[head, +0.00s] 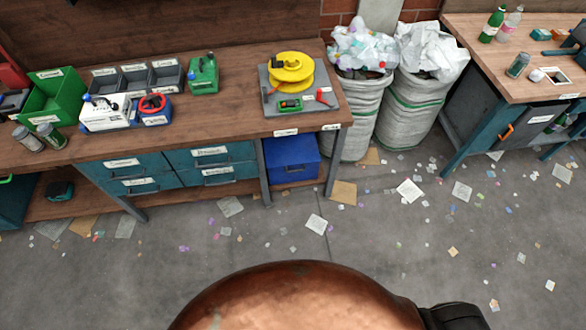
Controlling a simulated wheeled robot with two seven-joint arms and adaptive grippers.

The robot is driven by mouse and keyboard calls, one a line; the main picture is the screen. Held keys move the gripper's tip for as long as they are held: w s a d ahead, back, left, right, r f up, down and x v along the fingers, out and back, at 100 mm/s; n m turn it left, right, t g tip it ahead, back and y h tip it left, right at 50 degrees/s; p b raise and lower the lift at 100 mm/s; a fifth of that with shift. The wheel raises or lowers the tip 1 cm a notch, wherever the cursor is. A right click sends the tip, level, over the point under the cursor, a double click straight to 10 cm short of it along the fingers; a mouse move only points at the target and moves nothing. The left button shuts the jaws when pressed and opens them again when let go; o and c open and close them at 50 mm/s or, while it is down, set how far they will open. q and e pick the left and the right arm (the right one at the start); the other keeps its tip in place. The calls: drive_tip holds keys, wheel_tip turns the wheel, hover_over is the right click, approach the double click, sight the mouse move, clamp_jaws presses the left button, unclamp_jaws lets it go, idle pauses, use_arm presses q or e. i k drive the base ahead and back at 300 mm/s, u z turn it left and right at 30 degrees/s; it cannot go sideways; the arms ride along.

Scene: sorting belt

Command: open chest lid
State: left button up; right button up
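No chest with a clearly readable lid shows in the head view. Neither of my grippers is in view. A large rounded copper-brown shape with a black part at its right fills the bottom middle and hides the floor there.
The long wooden workbench (233,128) carries bins, tools and a yellow reel (291,72). Two full sacks (352,115) stand to its right. A second workbench (480,60) is at the far right. Paper scraps litter the otherwise open grey floor (380,245).

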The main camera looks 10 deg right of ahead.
sight(302, 149)
drive_tip(key=k, duration=0.55)
drive_tip(key=z, duration=0.55)
drive_tip(key=i, duration=1.1)
drive_tip(key=u, duration=0.55)
